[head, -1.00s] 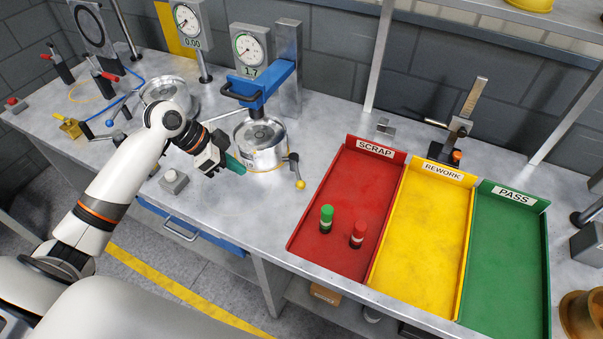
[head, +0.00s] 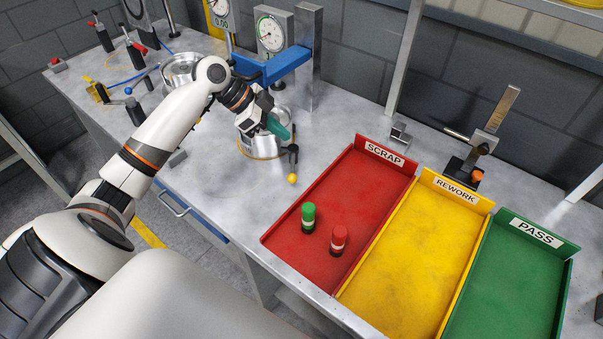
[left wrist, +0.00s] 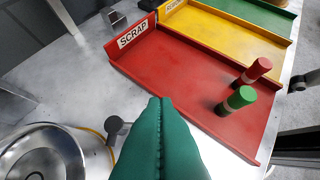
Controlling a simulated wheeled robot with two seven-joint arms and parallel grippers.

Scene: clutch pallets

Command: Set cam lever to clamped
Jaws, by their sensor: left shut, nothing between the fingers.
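The cam lever (head: 293,165) is a dark arm with a yellow ball end, at the right side of the round metal fixture (head: 260,147). Its ball points down, toward the table's front edge. My left gripper (head: 282,130) has teal fingers pressed together and empty. It is over the fixture's right side, close to the lever's upper end; I cannot tell whether they touch. In the left wrist view the shut fingers (left wrist: 160,105) cover the middle, with the lever's grey pivot end (left wrist: 116,126) just left of them; the yellow ball is hidden. My right gripper is not in view.
A red SCRAP tray (head: 290,240) holds a green-capped piece (head: 308,217) and a red-capped piece (head: 338,239). The yellow REWORK tray (head: 410,250) and green PASS tray (head: 520,285) are empty. A blue press arm (head: 290,62) and gauge (head: 270,32) stand behind the fixture.

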